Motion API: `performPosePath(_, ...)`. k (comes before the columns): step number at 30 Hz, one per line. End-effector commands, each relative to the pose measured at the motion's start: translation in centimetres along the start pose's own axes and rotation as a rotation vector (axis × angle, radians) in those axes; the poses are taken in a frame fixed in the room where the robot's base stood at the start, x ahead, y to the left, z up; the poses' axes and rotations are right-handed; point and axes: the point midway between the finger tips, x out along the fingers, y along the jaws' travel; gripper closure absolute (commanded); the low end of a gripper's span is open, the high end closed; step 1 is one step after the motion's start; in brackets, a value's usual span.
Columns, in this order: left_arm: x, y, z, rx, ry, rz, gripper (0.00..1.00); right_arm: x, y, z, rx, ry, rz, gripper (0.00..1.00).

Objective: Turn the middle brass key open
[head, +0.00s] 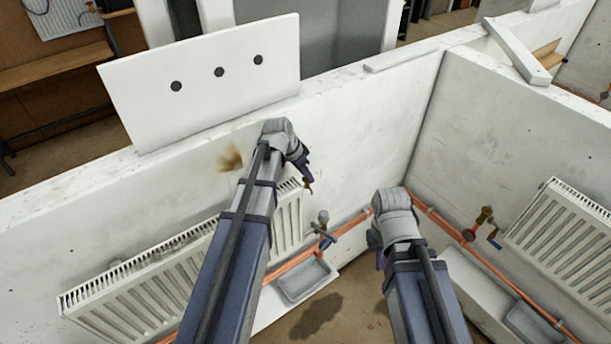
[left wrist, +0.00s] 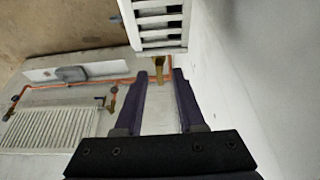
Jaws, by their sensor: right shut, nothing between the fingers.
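A small brass key (head: 309,187) is at the upper right end of the white radiator (head: 150,285) on the left wall. It also shows in the left wrist view (left wrist: 158,66), at the radiator's end. My left gripper (head: 304,172) is at that end. In the left wrist view its two dark fingers (left wrist: 160,75) are apart, with the key just beyond the tips, between them in the picture. I cannot tell whether they touch it. My right gripper (head: 380,261) hangs low and is mostly hidden behind its own wrist; it is shut and empty.
A white panel (head: 195,85) with three dark dots stands on the wall top. Another radiator (head: 565,235) and brass valve (head: 484,214) are right.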

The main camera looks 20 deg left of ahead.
Motion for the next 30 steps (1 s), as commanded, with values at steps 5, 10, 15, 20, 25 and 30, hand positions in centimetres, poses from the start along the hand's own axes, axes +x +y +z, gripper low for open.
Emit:
performPosePath(5, -0.05, 0.01, 0.00, 0.000, 0.000, 0.000, 0.72, -0.04, 0.00, 0.01, 0.000, 0.000, 0.000, 1.00)
performPosePath(10, -0.05, 0.00, 0.01, 0.000, 0.000, 0.000, 0.92, -0.04, 0.00, 0.01, 0.000, 0.000, 0.000, 1.00)
performPosePath(15, -0.04, 0.00, 0.01, 0.000, 0.000, 0.000, 1.00, -0.04, 0.00, 0.01, 0.000, 0.000, 0.000, 1.00)
performPosePath(20, -0.05, 0.00, 0.02, -0.001, 0.000, 0.000, 1.00, -0.04, 0.00, 0.01, 0.000, 0.000, 0.000, 1.00)
performPosePath(25, -0.04, 0.00, 0.02, -0.001, 0.000, 0.000, 1.00, -0.03, 0.00, 0.01, 0.000, 0.000, 0.000, 1.00)
performPosePath(30, -0.05, 0.06, 0.04, -0.018, -0.001, -0.007, 1.00, -0.03, 0.00, 0.01, 0.000, 0.000, 0.000, 1.00)
